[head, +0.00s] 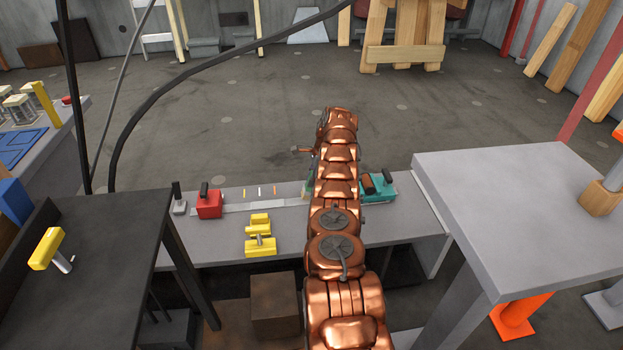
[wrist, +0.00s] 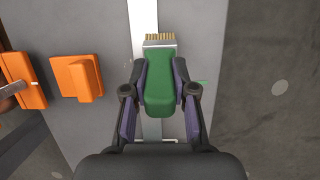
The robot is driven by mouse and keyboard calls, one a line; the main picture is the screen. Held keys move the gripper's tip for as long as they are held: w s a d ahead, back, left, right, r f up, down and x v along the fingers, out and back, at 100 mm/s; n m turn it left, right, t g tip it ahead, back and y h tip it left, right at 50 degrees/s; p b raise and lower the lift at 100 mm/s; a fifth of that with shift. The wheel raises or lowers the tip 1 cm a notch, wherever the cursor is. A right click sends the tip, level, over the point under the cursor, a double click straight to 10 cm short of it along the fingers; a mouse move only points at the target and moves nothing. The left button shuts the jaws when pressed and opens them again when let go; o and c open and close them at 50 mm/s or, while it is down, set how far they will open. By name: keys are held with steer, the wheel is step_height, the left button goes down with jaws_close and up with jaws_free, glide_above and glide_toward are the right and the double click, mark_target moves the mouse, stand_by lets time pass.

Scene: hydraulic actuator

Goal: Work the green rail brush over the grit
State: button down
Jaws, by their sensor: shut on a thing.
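The green rail brush (wrist: 160,85) is in the wrist view, with its tan bristles (wrist: 160,37) towards the top of the picture. My gripper (wrist: 161,75) is shut on it, one finger pressed to each side of the green body. The brush lies over the pale rail strip (wrist: 145,14), which runs up the picture beyond the bristles. I cannot tell whether the bristles touch the rail. In the head view the rail (head: 240,207) shows along the grey bench, and my copper arm hides the gripper and most of the brush. I cannot make out any grit.
Two orange blocks (wrist: 78,78) stand left of the brush in the wrist view. In the head view, yellow blocks (head: 260,246), a red block (head: 209,204) and a teal tool (head: 378,188) stand on the bench (head: 205,253). A grey table (head: 530,200) is at right.

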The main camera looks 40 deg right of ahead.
steer(key=shift+w+a+p, duration=0.45)
steer(key=shift+w+a, duration=0.1)
steer(key=shift+a, duration=0.2)
steer(key=shift+s+d+f+b, duration=0.15)
steer(key=shift+s+d+b, duration=0.2)
steer(key=shift+d+b, duration=0.15)
steer(key=shift+s+d+b, duration=0.4)
steer(key=shift+d, duration=0.05)
steer(key=shift+w+a, duration=0.1)
steer(key=shift+w+a+r+p, duration=0.2)
steer(key=shift+w+a+p, duration=0.1)
steer(key=shift+a+p, duration=0.2)
steer(key=shift+d, duration=0.1)
steer(key=shift+s, duration=0.1)
